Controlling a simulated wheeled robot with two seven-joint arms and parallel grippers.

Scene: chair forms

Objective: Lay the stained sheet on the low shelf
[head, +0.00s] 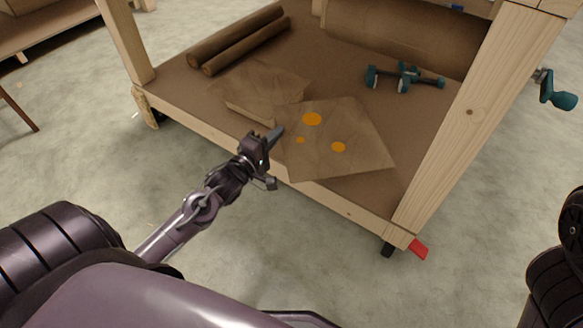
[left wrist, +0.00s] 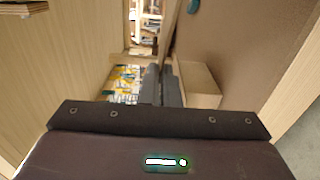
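The stained sheet (head: 345,125), brown with several orange spots, is at the low shelf's (head: 225,92) front edge in the head view. It looks flat and covers part of the front rail. My left gripper (head: 274,136) is at its left corner. In the left wrist view the fingers (left wrist: 161,85) are close together with the sheet (left wrist: 169,38) edge-on between them, apart from the shelf surface. Whether the sheet's far side touches the shelf cannot be told. My right gripper is out of view; only part of that arm shows at the right edge.
Wooden legs (head: 475,110) and (head: 125,40) flank the shelf opening. A red piece (head: 418,249) is by the right leg.

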